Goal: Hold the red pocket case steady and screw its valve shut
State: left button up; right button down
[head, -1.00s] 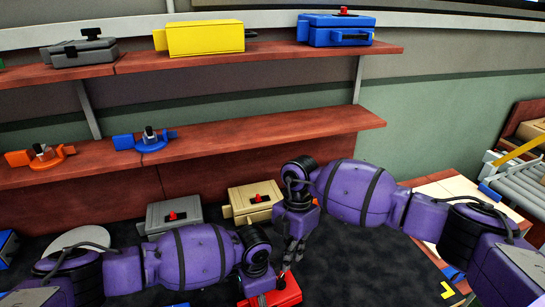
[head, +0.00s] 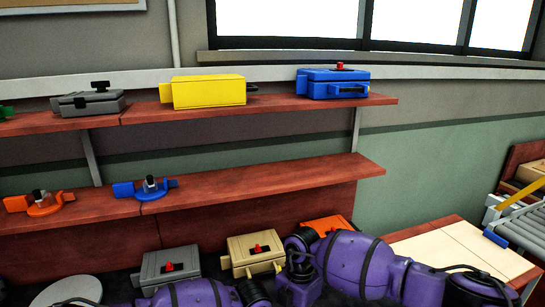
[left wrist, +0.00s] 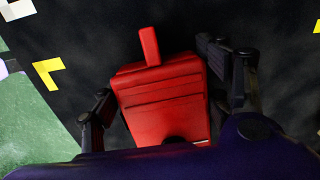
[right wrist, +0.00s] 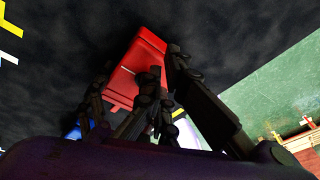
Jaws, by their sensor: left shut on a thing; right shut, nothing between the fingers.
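The red pocket case (left wrist: 165,95) lies on the dark mat between the fingers of my left gripper (left wrist: 160,88), which is shut on its sides. A red tab (left wrist: 149,45) sticks out from its far end. A dark round part (left wrist: 174,139) shows at its near edge, partly hidden by my wrist; I cannot tell whether it belongs to the valve. In the right wrist view the red case (right wrist: 138,68) is just beyond my right gripper (right wrist: 150,88), which is shut and empty. Contact there is unclear. The case and both fingertips are out of the head view.
A grey case (head: 169,268), a beige case (head: 254,252) and an orange case (head: 329,225) stand behind my arms. Shelves above hold a yellow case (head: 209,92), a blue case (head: 333,85) and small valve parts (head: 150,189). A roller conveyor (head: 524,225) is at right.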

jog(key=shift+s+a, duration=0.25)
jog(key=shift+a, duration=0.35)
dwell(0.5)
jog(key=shift+w+a, duration=0.25)
jog(key=shift+w, duration=0.2)
dwell(0.4)
jog(key=shift+w+a+f, duration=0.1)
jog(key=shift+w+a, duration=0.25)
jog(key=shift+a, duration=0.2)
jog(key=shift+a, duration=0.1)
jog(key=shift+w, duration=0.1)
